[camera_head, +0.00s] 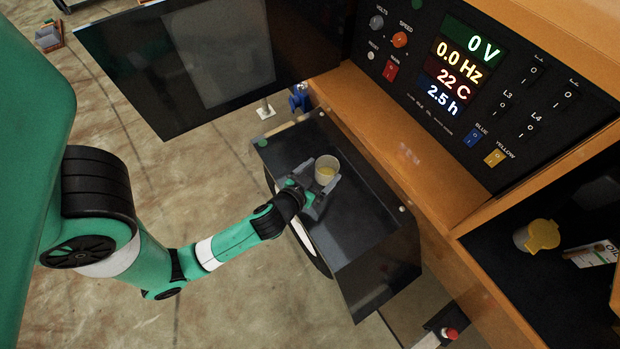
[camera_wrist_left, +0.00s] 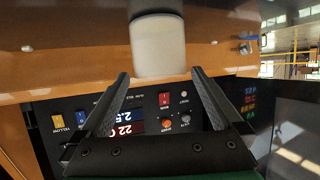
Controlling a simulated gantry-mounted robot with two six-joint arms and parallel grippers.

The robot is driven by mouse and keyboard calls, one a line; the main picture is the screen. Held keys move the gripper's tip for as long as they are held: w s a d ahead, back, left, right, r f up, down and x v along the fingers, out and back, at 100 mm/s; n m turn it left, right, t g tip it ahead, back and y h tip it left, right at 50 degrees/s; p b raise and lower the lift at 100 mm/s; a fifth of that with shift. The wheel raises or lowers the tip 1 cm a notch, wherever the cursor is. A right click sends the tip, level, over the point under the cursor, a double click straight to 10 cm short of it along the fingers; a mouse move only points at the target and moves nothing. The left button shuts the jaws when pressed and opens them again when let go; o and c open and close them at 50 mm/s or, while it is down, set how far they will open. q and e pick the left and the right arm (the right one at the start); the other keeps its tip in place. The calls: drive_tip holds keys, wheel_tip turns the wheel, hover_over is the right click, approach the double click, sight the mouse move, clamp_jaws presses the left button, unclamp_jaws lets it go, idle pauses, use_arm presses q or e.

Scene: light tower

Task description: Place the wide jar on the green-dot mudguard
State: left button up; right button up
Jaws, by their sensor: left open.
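The wide jar (camera_head: 326,170), a pale open cup with yellow inside, appears to stand upright on the black mudguard (camera_head: 350,228). A green dot (camera_head: 262,143) marks the mudguard's far left corner. My left gripper (camera_head: 318,190) is open, low over the mudguard on the near side of the jar. In the left wrist view the jar (camera_wrist_left: 160,45) sits centred just past the spread fingertips (camera_wrist_left: 160,75), with a gap on each side. Whether its base fully touches the mudguard cannot be told. My right gripper is not in view.
A control panel (camera_head: 440,90) with lit readouts and switches stands at the right. An open dark door panel (camera_head: 205,55) hangs at the top left. A yellow-lidded container (camera_head: 538,236) is on the right shelf. The mudguard's top is otherwise clear.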

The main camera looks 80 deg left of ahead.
use_arm(q)
drive_tip(key=v, duration=0.8)
drive_tip(key=shift+p, duration=0.3)
drive_tip(key=shift+d, duration=0.1)
drive_tip(key=w+d+r+m+t+h, duration=0.1)
drive_tip(key=w+d+r+t, duration=0.25)
drive_tip(key=w+r, duration=0.65)
drive_tip(key=w+d+r+t+h, duration=0.2)
drive_tip(key=w+d+r+t, duration=0.15)
drive_tip(key=w+r, duration=0.75)
drive_tip(key=s+d+r+m+t+h, duration=0.2)
drive_tip(key=r+t, duration=0.1)
drive_tip(key=r, duration=0.9)
drive_tip(key=s+d+r+m+t+h, duration=0.3)
drive_tip(key=r+t, duration=0.1)
drive_tip(key=r, duration=0.9)
drive_tip(key=s+d+r+m+t+h, duration=0.2)
drive_tip(key=d+r+m+t, duration=0.1)
drive_tip(key=r, duration=0.9)
drive_tip(key=shift+s+r+h, duration=0.25)
drive_tip(key=shift+r+h, duration=0.05)
drive_tip(key=shift+h, duration=0.1)
